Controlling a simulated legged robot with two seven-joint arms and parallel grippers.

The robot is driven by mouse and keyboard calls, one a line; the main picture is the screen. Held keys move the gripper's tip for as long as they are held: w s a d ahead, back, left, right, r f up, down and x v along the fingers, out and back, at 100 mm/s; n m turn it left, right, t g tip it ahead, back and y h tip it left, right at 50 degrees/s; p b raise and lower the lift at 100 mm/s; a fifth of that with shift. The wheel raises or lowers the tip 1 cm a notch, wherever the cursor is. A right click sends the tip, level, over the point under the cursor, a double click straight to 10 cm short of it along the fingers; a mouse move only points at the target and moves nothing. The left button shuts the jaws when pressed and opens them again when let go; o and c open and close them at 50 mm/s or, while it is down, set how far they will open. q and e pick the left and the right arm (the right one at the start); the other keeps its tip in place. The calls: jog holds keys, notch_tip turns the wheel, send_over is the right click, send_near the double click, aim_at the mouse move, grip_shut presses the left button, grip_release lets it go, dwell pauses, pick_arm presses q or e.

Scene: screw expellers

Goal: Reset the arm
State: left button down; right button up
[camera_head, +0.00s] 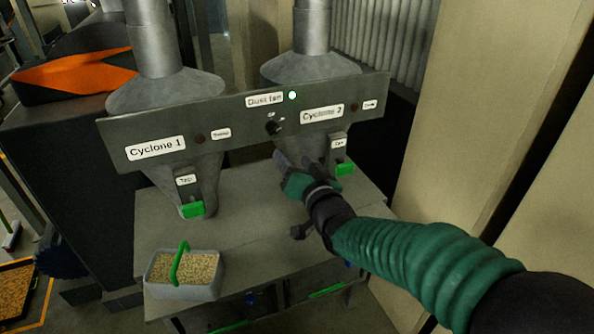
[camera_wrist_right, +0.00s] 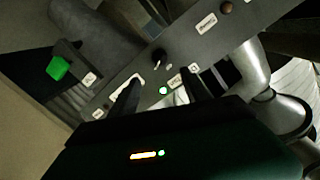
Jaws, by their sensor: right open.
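My right arm comes in from the right in the head view, with a green ribbed sleeve. My right gripper (camera_head: 279,158) is in front of the Cyclone 2 unit, just below the dark knob (camera_head: 273,127) on the grey control panel (camera_head: 236,125). In the right wrist view the two dark fingers of the gripper (camera_wrist_right: 162,95) stand apart with nothing between them. The knob (camera_wrist_right: 158,56) and a lit green lamp (camera_wrist_right: 163,90) show beyond the fingers; the gripper appears apart from the panel. My left gripper is in neither view.
A grey bin of pellets (camera_head: 190,290) with a green handle stands at the front left of the grey table (camera_head: 255,215). Green-tipped taps hang under Cyclone 1 (camera_head: 192,209) and Cyclone 2 (camera_head: 345,169). A beige column (camera_head: 470,110) rises at the right.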

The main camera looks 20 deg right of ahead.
jog(key=shift+s, duration=0.75)
jog(key=shift+d, duration=0.1)
jog(key=s+f+n+g, duration=0.1)
jog(key=s+f+g, duration=0.25)
jog(key=f, duration=0.35)
jog(key=s+a+f+n+g, duration=0.1)
jog(key=s+f+g, duration=0.2)
jog(key=s+f, duration=0.35)
jog(key=s+f+n+g, duration=0.2)
jog(key=s+f+g, duration=0.1)
jog(key=f, duration=0.5)
jog(key=s+f+n+g, duration=0.1)
jog(key=s+f+g, duration=0.4)
jog(key=s, duration=0.6)
jog(key=shift+s+a+f+n, duration=0.25)
jog(key=shift+a+f, duration=0.2)
jog(key=shift+f, duration=0.3)
